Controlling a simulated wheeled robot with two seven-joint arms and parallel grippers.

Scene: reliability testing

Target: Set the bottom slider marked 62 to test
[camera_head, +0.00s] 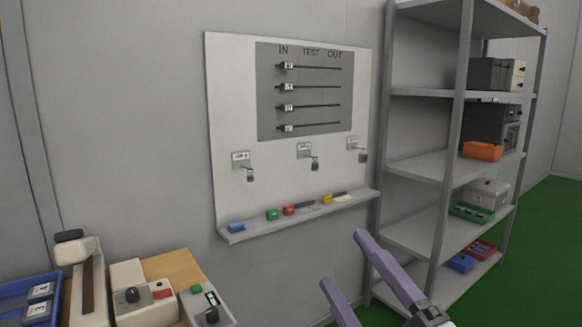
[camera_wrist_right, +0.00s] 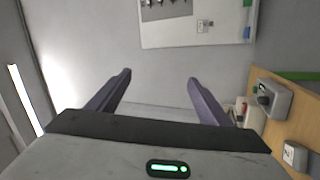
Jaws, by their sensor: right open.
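A white wall board carries a grey slider panel (camera_head: 305,91) headed IN, TEST and OUT. Several horizontal sliders sit on it, all with their knobs at the left, under IN. The bottom slider (camera_head: 287,128) has its knob at the left end of its slot; its number is too small to read. My right gripper (camera_head: 344,262) is open and empty, low in front of the wall, below and right of the board. In the right wrist view its two purple fingers (camera_wrist_right: 158,80) are spread with nothing between them; part of the panel (camera_wrist_right: 165,8) shows at the top.
Below the panel are three small hooked fixtures (camera_head: 305,150) and a ledge (camera_head: 300,214) with coloured blocks. A grey shelf rack (camera_head: 450,165) stands close at the right. A bench with devices (camera_head: 175,270) and a blue tray (camera_head: 12,288) is at lower left.

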